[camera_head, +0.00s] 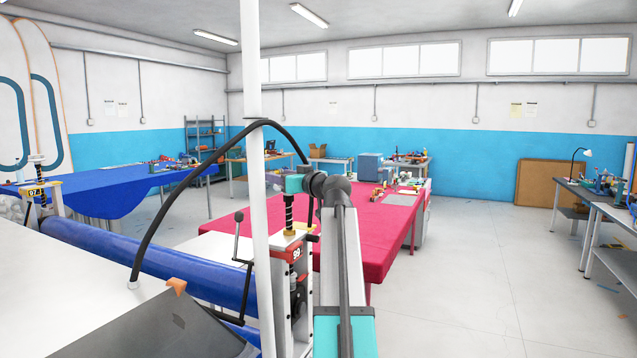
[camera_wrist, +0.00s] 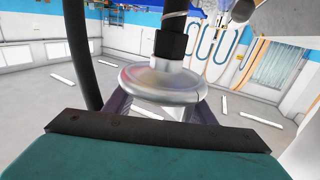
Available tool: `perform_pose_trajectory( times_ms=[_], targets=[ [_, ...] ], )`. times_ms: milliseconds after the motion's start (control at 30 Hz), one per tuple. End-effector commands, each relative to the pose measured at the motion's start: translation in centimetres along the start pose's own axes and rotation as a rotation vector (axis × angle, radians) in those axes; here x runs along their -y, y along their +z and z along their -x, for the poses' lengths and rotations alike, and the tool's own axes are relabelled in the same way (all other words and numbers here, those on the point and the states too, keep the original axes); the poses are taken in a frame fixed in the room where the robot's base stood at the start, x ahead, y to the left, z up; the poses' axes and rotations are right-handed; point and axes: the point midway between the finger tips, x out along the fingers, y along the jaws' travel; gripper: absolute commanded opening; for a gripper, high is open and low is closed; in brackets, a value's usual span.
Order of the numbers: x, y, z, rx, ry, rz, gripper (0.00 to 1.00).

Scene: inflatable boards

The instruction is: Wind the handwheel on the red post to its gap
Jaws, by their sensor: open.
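The red post (camera_head: 294,254) carries a plate that seems to read 99. It stands just left of my arm in the head view, with a black threaded spindle (camera_head: 289,212) rising from a gold nut. My gripper (camera_head: 293,183) is at the spindle's top and hides the handwheel there. In the wrist view, which looks upside down, the shiny metal handwheel (camera_wrist: 150,82) sits on the black spindle (camera_wrist: 169,46). My gripper (camera_wrist: 162,108) is open, with dark jaw parts on either side of the wheel; I cannot tell if they touch it. The gap is not discernible.
A cranked lever (camera_head: 240,222) stands left of the post, beside a blue roll (camera_head: 150,262). A similar yellow post (camera_head: 38,190) is at far left. A red-covered table (camera_head: 375,225) stands behind my arm.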

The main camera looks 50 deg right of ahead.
Motion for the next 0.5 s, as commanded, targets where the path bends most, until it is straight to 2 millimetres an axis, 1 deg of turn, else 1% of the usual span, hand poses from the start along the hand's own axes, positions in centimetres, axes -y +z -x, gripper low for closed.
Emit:
perform_pose_trajectory(
  times_ms=[500],
  targets=[
    [0.83,-0.37,0.02,0.001,-0.262,-0.002,0.50]
  ],
)
